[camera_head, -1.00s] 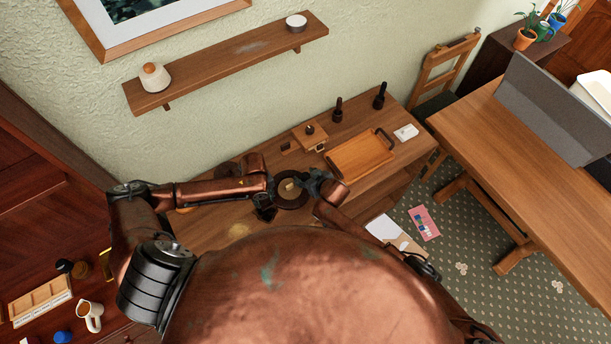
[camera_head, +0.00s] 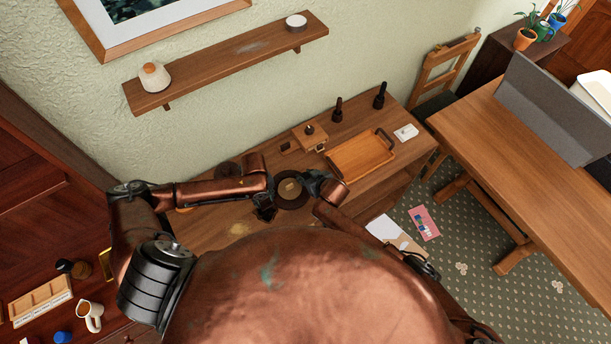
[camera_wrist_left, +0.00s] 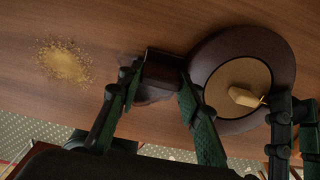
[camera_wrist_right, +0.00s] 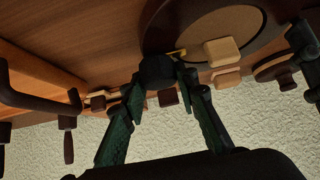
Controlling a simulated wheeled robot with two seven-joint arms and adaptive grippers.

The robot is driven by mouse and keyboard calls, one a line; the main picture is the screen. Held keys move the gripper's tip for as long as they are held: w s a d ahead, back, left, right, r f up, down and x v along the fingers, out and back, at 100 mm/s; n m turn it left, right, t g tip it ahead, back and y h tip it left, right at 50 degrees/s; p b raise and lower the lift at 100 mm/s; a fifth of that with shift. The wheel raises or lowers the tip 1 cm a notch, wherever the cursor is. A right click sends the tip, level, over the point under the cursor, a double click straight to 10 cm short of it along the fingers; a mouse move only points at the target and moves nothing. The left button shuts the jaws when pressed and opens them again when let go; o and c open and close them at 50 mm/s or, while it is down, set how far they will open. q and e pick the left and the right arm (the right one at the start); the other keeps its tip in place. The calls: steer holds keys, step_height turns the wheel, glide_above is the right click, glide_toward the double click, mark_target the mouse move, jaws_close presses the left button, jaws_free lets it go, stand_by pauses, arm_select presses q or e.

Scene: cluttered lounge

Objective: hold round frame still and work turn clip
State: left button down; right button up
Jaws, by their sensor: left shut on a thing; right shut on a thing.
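The round frame (camera_head: 279,202) lies on the desk, a dark ring around a tan disc with a pale block at its middle. It also shows in the left wrist view (camera_wrist_left: 285,62) and the right wrist view (camera_wrist_right: 160,35). My left gripper (camera_wrist_left: 160,85) is shut on a dark block (camera_wrist_left: 163,70) at the frame's left edge. My right gripper (camera_wrist_right: 158,75) is shut at the frame's opposite edge on a small dark knob (camera_wrist_right: 156,71). A thin brass piece (camera_wrist_right: 177,53), seemingly the turn clip, reaches from the knob over the disc. The fingers partly hide knob and clip.
A wooden tray (camera_head: 360,158) with dark handles and a small wooden box (camera_head: 309,138) stand behind the frame. Two dark upright tools (camera_head: 338,110) are farther back. Yellowish powder (camera_wrist_left: 63,63) lies on bare desk to the left.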

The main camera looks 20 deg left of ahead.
steer(key=shift+n+g, duration=0.3)
steer(key=shift+n, duration=0.1)
steer(key=n+g+y, duration=0.1)
steer(key=n+g, duration=0.1)
steer(key=n, duration=0.1)
steer(key=shift+y, duration=0.3)
steer(key=shift+d+f+n+g, duration=0.1)
steer(key=shift+n+g, duration=0.6)
steer(key=shift+n, duration=0.2)
steer(key=shift+w+n+g, duration=0.25)
steer(key=shift+n+g, duration=0.75)
steer(key=shift+n, duration=0.3)
steer(key=shift+s+f+n+g+y, duration=0.1)
steer(key=shift+s+n+g+y, duration=0.2)
steer(key=shift+n, duration=0.1)
steer(key=o, duration=1.1)
steer(key=shift+o, duration=0.2)
steer(key=v, duration=1.2)
